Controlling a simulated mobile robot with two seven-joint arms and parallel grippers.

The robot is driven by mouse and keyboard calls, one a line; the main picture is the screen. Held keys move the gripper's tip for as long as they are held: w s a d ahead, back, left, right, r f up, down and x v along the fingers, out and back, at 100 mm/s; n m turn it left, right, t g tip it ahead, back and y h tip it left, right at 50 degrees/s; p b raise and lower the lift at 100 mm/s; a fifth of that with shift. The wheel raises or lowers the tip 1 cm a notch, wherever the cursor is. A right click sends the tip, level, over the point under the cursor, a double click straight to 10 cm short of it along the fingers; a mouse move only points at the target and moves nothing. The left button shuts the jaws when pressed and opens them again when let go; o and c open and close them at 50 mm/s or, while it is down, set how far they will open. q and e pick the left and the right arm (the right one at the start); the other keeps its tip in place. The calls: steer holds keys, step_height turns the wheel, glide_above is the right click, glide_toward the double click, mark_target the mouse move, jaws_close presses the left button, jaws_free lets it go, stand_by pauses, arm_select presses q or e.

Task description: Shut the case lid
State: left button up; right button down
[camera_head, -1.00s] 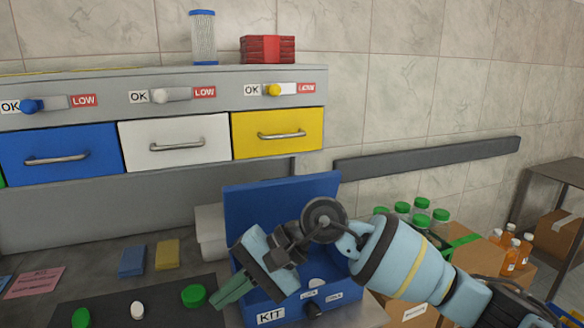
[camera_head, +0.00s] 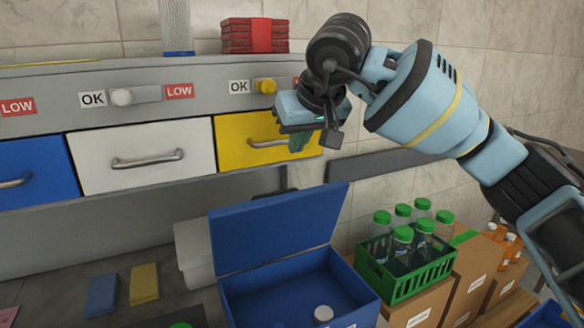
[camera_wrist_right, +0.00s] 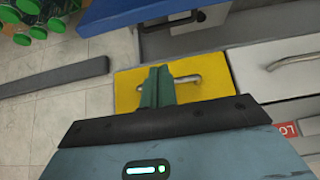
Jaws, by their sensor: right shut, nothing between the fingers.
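The blue case (camera_head: 300,292) stands at the bottom centre of the head view. Its blue lid (camera_head: 275,232) stands up, tilted, hinged at the back, and the case is open. My right gripper (camera_head: 300,140) is raised above and behind the lid, in front of the yellow drawer, apart from the case. Its green fingers (camera_wrist_right: 157,88) are together and empty in the right wrist view. A blue panel, perhaps the lid (camera_wrist_right: 125,12), shows at the top there. My left gripper is not in view.
The yellow drawer (camera_head: 232,135), white drawer (camera_head: 140,155) and blue drawer (camera_head: 30,172) line the back. A green crate (camera_head: 408,285) of green-capped bottles stands right of the case, on a cardboard box (camera_head: 420,308). Blue and yellow blocks lie left.

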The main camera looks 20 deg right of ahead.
mark_target(293, 192)
steer(key=x, duration=1)
steer(key=s, duration=0.3)
steer(key=shift+f+p, duration=0.35)
steer(key=shift+p, duration=0.05)
steer(key=shift+s+f, duration=0.2)
steer(key=shift+s, duration=0.15)
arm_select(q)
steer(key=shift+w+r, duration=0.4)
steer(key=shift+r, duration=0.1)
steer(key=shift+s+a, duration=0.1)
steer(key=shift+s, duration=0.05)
arm_select(e)
steer(key=shift+d+f, duration=0.1)
steer(key=shift+f, duration=0.05)
